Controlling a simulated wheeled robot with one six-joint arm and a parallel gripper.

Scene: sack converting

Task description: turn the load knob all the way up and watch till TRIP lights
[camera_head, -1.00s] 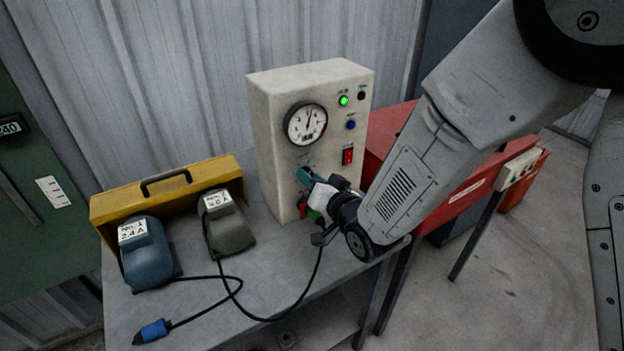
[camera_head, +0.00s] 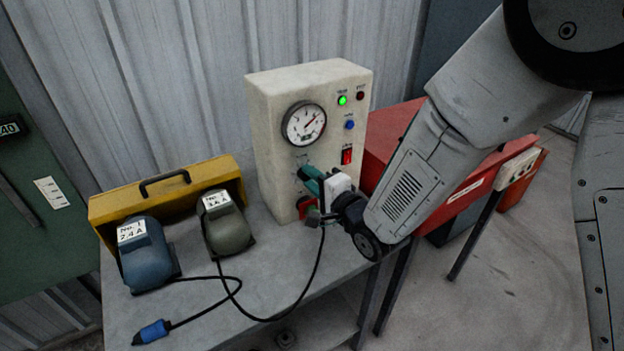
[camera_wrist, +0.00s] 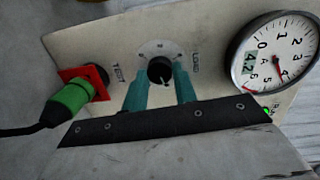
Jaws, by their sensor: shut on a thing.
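The black load knob (camera_wrist: 160,70) sits on the cream test box (camera_head: 275,160), beside the word LOAD in the wrist view. My gripper's teal fingers (camera_wrist: 161,76) are shut on the knob, one on each side; in the head view my gripper (camera_head: 306,180) hides it. The round gauge (camera_wrist: 275,52) has a small display that seems to read 4.2, and its red needle lies toward the high numbers; the gauge also shows in the head view (camera_head: 304,124). On the box, a green lamp (camera_head: 342,100) is lit. The dark red lamp (camera_head: 360,96) beside it, its label too small to read surely, is unlit.
A green plug (camera_wrist: 70,102) sits in the red socket (camera_wrist: 97,78) left of the knob. A blue button (camera_head: 350,125) and red switch (camera_head: 346,157) are on the panel.

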